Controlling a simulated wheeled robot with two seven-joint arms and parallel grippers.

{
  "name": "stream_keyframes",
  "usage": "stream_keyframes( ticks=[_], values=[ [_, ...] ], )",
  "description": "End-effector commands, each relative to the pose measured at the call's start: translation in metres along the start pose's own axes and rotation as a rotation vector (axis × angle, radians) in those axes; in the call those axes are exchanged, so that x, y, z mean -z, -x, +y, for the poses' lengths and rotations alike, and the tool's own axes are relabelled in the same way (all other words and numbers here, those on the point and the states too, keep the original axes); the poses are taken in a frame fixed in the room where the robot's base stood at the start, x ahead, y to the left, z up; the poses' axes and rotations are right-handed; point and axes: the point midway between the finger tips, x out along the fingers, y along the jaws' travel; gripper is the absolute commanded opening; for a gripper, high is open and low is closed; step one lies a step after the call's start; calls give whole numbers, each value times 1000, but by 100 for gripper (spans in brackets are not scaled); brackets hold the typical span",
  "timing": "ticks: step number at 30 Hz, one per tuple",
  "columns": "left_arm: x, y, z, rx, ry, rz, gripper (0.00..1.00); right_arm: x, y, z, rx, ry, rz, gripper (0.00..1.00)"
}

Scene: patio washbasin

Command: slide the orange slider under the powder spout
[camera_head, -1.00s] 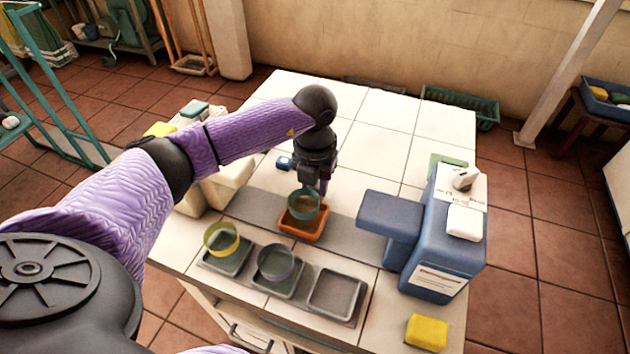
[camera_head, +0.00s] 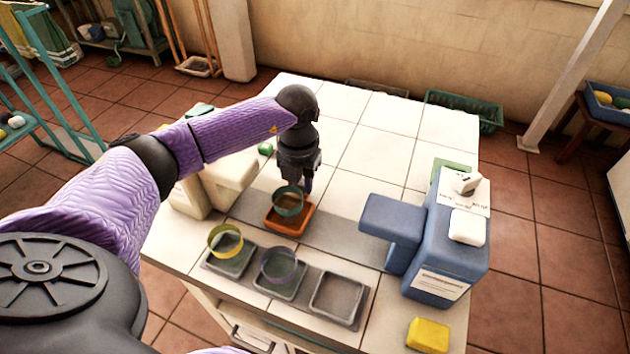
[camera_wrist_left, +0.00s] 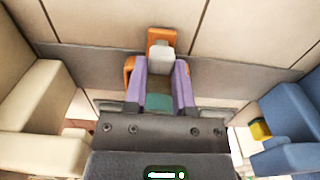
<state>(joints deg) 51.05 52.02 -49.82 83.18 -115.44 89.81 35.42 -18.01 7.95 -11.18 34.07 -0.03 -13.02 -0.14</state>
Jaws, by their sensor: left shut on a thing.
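The orange slider (camera_head: 289,228) is a small tray on the grey strip across the table, with a teal cup (camera_head: 288,203) in it. It stands between a beige dispenser (camera_head: 222,178) on the left and a blue dispenser (camera_head: 440,240) on the right, nearer the beige one. My left gripper (camera_head: 308,186) points down at the slider's far side, shut on it; the exact contact is partly hidden. In the left wrist view, its purple fingers (camera_wrist_left: 160,78) flank a grey piece, with orange slider parts (camera_wrist_left: 160,36) beyond and teal behind. My right gripper is not in view.
A grey rack (camera_head: 338,298) in front has several bays, with a yellow cup (camera_head: 225,239) and a grey-blue cup (camera_head: 278,264) in two; the right bay is empty. A yellow block (camera_head: 428,335) lies front right. The grey strip between slider and blue dispenser is clear.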

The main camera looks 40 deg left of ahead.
Motion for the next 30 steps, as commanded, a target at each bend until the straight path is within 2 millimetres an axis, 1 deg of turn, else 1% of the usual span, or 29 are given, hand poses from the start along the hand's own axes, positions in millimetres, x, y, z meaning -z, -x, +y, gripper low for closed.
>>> stream_keyframes(
  ticks=[1, 7, 8, 9, 11, 12, 13, 20, 22, 23, 26, 27, 30],
  values=[
    [0, 1, 3, -1, 2, -2, 0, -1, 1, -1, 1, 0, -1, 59],
    [0, 0, 3, 0, 1, -3, 0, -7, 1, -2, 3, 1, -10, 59],
    [0, 0, 2, 0, 1, -3, 34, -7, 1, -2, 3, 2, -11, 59],
    [0, 0, 2, 1, 1, -3, 43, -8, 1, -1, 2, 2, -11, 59],
    [0, 0, 2, 1, 0, -2, 55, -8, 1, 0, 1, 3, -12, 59],
    [0, 0, 2, 1, 0, -2, 64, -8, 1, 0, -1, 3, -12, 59],
    [0, 0, 2, 1, 0, -2, 68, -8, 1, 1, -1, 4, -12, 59],
    [0, 0, 2, 1, 0, -1, 68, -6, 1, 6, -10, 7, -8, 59],
    [0, 5, 2, 1, 0, -3, 68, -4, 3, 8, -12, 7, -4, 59],
    [0, 10, 2, 1, 0, -4, 68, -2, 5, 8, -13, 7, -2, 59],
    [-1, 36, 2, 2, -1, -7, 68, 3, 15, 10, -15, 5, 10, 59],
    [-1, 47, 2, 2, 0, -7, 68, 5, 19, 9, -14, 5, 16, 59],
    [-1, 72, 2, 2, 0, -6, 68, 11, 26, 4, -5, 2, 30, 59]
  ],
)
